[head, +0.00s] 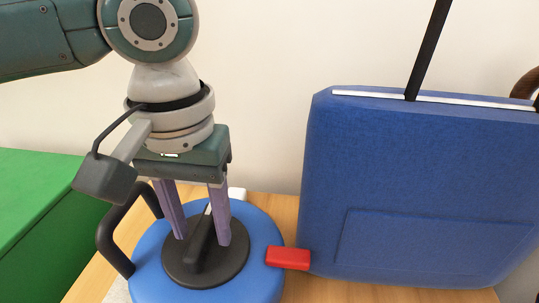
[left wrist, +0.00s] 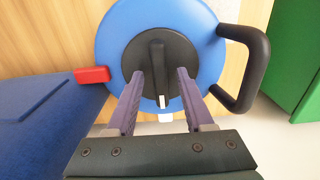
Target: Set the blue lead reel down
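The blue lead reel (head: 262,228) lies flat on the wooden table, with a black hub and a raised black grip bar (head: 203,243) at its middle. A black curved handle (head: 112,232) stands out from its left side. It also shows in the left wrist view (left wrist: 115,32). My left gripper (head: 203,238) points down over the hub, its purple fingers apart on either side of the grip bar. In the left wrist view gaps show between the fingers (left wrist: 160,75) and the bar. My right gripper is not in view.
A big blue case (head: 420,180) with a dark upright rod stands right of the reel. A red block (head: 288,258) lies between reel and case. A green box (head: 40,205) is at the left. A pale wall is behind; some bare wooden table (head: 350,291) shows in front.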

